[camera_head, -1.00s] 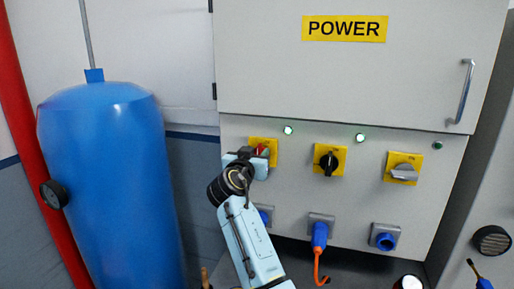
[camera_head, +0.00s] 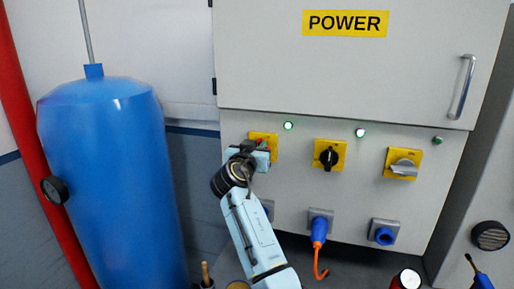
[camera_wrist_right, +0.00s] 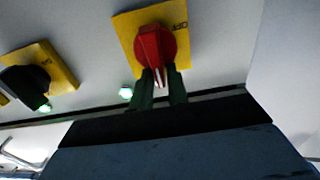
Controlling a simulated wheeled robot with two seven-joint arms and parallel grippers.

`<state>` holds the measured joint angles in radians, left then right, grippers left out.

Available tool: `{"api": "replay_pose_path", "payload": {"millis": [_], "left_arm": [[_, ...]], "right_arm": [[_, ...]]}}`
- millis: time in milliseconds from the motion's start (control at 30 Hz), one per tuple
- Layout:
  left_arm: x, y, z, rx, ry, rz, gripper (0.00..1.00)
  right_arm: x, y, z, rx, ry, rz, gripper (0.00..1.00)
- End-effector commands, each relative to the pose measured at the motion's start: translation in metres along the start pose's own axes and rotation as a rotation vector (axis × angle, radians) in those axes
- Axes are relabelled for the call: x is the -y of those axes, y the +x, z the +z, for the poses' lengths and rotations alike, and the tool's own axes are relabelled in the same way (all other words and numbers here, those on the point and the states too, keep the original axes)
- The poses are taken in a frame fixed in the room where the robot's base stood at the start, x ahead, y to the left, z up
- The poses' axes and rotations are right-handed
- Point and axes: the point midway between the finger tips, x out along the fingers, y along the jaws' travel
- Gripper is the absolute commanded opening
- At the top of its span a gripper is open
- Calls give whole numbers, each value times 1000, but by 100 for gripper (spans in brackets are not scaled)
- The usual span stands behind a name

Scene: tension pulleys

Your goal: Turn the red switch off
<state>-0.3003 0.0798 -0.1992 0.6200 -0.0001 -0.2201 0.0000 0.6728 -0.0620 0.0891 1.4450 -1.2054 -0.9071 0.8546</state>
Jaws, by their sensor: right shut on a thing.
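The red switch (camera_wrist_right: 152,42) sits on a yellow plate in the right wrist view, with its white-marked handle pointing toward my gripper. In the head view the red switch (camera_head: 264,143) is mostly hidden behind my right gripper (camera_head: 259,152) on the left yellow plate (camera_head: 256,136) of the power cabinet. My right gripper, also in the right wrist view (camera_wrist_right: 161,78), is shut on the handle of the red switch, one finger on each side. My left gripper is not in view.
A black switch (camera_head: 329,155) and a grey switch (camera_head: 403,167) are to the right on the cabinet (camera_head: 300,180). Below are blue sockets (camera_head: 384,235) and a blue plug (camera_head: 319,229) with an orange cable. A blue tank (camera_head: 110,190) stands left.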

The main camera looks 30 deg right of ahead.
Motion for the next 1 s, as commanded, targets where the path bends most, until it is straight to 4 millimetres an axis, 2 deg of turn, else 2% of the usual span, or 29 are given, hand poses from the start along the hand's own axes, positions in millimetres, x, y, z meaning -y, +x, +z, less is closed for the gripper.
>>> {"api": "replay_pose_path", "payload": {"millis": [367,1000], "left_arm": [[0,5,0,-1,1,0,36],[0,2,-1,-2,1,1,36]], "right_arm": [[5,0,1,0,-171,0,0],[18,0,7,0,-771,0,0]]}}
